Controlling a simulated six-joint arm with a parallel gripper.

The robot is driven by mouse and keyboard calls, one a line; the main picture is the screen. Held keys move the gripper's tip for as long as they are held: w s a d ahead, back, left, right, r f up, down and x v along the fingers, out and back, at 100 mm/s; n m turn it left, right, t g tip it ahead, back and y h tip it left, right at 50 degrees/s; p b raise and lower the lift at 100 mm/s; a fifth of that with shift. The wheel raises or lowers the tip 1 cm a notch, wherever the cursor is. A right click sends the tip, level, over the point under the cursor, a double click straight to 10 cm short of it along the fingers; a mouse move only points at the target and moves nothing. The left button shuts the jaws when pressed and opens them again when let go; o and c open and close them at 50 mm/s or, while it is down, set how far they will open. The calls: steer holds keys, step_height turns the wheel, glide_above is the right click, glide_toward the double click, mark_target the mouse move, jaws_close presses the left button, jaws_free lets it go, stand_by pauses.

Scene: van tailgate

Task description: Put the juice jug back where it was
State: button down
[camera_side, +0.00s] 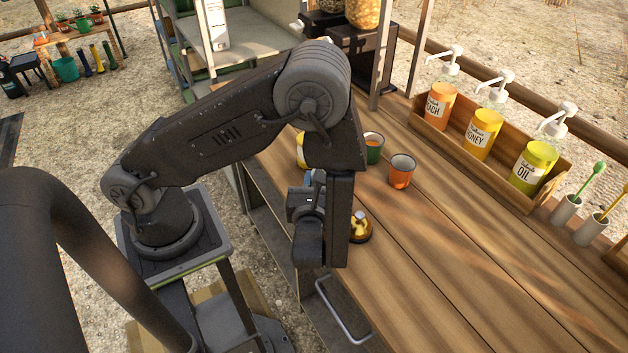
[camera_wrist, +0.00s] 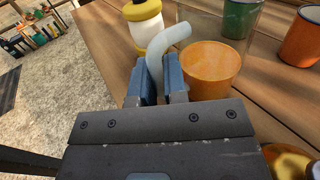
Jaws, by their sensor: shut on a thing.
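The juice jug (camera_wrist: 208,70) is clear, with orange juice inside and a pale curved handle (camera_wrist: 165,45). It is in the wrist view, just beyond my gripper. My gripper (camera_wrist: 165,85) has its blue fingers shut on the handle, one on each side. In the side view my arm hides the jug and the fingertips. I cannot tell whether the jug's base touches the wooden counter (camera_side: 450,240).
A green cup (camera_side: 373,147) and an orange cup (camera_side: 401,172) stand close to the jug. A yellow-and-white container (camera_wrist: 145,25) is left of it in the wrist view. A brass bell (camera_side: 359,230) stands near the counter edge. A wooden rack (camera_side: 455,143) holds pump bottles. The front counter is clear.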

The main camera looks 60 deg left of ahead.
steer(key=shift+f, duration=0.1)
steer(key=c, duration=1.6)
jaws_free()
steer(key=o, duration=0.4)
steer(key=shift+o, duration=0.2)
